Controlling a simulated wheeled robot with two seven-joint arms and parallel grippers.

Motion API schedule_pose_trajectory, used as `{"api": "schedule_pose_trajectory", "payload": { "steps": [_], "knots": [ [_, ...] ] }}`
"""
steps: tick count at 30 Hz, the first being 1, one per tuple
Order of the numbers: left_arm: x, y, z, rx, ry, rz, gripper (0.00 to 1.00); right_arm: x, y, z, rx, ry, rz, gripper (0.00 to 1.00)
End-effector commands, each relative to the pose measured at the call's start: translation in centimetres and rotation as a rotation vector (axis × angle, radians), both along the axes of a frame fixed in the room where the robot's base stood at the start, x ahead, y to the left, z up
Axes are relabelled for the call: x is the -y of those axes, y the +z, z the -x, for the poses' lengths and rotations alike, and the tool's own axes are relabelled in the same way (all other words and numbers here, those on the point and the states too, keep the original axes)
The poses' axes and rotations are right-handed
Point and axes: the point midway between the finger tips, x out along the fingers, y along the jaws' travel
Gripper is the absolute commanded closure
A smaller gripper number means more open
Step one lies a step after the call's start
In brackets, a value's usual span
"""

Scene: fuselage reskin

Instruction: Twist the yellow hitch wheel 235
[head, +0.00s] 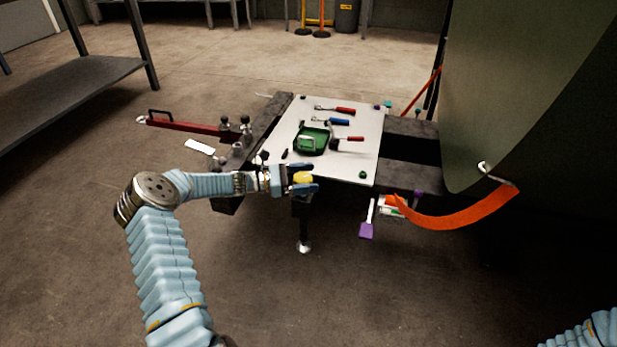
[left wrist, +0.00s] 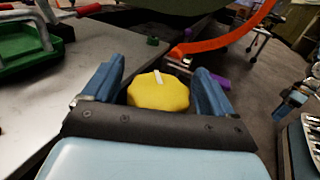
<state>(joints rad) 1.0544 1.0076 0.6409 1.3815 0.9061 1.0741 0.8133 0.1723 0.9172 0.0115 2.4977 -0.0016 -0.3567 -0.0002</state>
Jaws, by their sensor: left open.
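The yellow hitch wheel (head: 303,177) sits at the front edge of the white-topped stand, above a dark post with a round foot. My left gripper (head: 302,178) reaches it from the left, with one finger on the far side and one on the near side. In the left wrist view the yellow wheel (left wrist: 158,92) lies between the two blue fingers (left wrist: 163,85), with a pale mark on its top. The fingers are open, and small gaps seem to show beside the wheel.
The white tabletop (head: 350,165) holds a green tray (head: 311,141) and several hand tools. A red tow bar (head: 190,125) sticks out left. An orange strap (head: 455,215) hangs from the large curved panel (head: 510,90) at right. The floor in front is clear.

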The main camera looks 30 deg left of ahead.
Motion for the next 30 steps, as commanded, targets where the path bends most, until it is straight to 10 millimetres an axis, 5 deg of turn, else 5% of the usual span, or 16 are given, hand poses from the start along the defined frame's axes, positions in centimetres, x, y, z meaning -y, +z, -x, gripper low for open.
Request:
{"api": "schedule_pose_trajectory", "payload": {
  "steps": [15,30],
  "knots": [
    [-9.0,0.1,6.7,-0.001,0.003,-0.002,0.14,0.0,1.8,0.1,-0.003,0.002,-0.001,0.57],
    [-10.5,0.0,7.9,-0.001,0.001,-0.001,0.14,0.0,1.9,0.1,-0.004,0.003,-0.001,0.57]
  ]
}}
